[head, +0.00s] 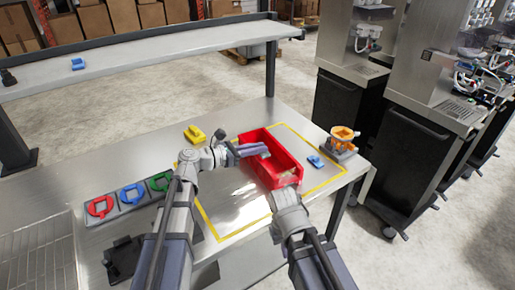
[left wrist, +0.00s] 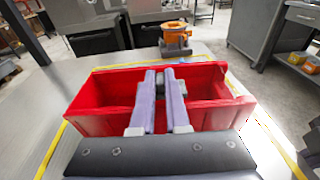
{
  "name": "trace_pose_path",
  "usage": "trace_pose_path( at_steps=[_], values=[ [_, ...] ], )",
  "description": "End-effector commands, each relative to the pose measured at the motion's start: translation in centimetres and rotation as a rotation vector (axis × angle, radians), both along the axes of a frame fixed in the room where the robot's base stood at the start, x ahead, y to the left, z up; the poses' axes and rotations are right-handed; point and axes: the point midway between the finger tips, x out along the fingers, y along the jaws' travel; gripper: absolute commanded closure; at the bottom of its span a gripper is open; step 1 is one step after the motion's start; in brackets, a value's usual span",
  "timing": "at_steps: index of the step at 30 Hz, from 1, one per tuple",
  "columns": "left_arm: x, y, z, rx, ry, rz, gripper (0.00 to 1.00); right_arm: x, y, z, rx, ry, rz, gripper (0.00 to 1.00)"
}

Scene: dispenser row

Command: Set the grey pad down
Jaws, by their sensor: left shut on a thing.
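The grey pad (left wrist: 160,84) shows as a small grey piece between the two lavender fingers of my left gripper (left wrist: 161,100), mostly hidden by them. In the head view my left gripper (head: 252,149) reaches over the left wall of the red bin (head: 284,163), with its fingertips above the bin's opening. The bin also shows in the left wrist view (left wrist: 95,122). My right gripper (head: 287,182) is at the bin's near end; its fingers are not clear enough to tell open from shut.
Yellow tape (head: 215,230) outlines an area around the bin. A blue piece (head: 315,161) and an orange-topped device (head: 342,140) stand to its right. Bare table lies left of the bin.

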Motion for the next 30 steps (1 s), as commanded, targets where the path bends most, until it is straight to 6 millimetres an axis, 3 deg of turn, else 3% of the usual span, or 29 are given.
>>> trace_pose_path(
  at_steps=[1, 2, 9, 17, 23, 30],
  values=[
    [0.0, 0.0, 0.1, 0.000, 0.000, 0.000, 1.00, 0.0, 0.0, 0.1, 0.000, 0.000, 0.000, 1.00],
    [0.0, 0.0, 0.1, 0.000, 0.000, 0.000, 0.85, 0.0, 0.0, 0.1, 0.000, 0.000, 0.000, 1.00],
    [0.0, 0.0, 0.1, 0.000, 0.000, 0.000, 0.58, 0.0, 0.0, 0.1, 0.000, 0.000, 0.000, 1.00],
    [0.0, 0.0, 0.2, 0.000, 0.000, 0.000, 0.57, 0.0, 0.0, 0.2, 0.000, 0.000, 0.000, 1.00],
    [0.0, 0.0, 2.0, 0.000, 0.000, 0.000, 0.57, 0.0, 0.0, 2.0, 0.000, 0.000, 0.000, 1.00],
    [-3.0, 4.9, 2.3, 0.000, -0.001, 0.005, 0.57, 0.0, 0.0, 2.3, 0.000, 0.000, 0.000, 1.00]
  ],
)
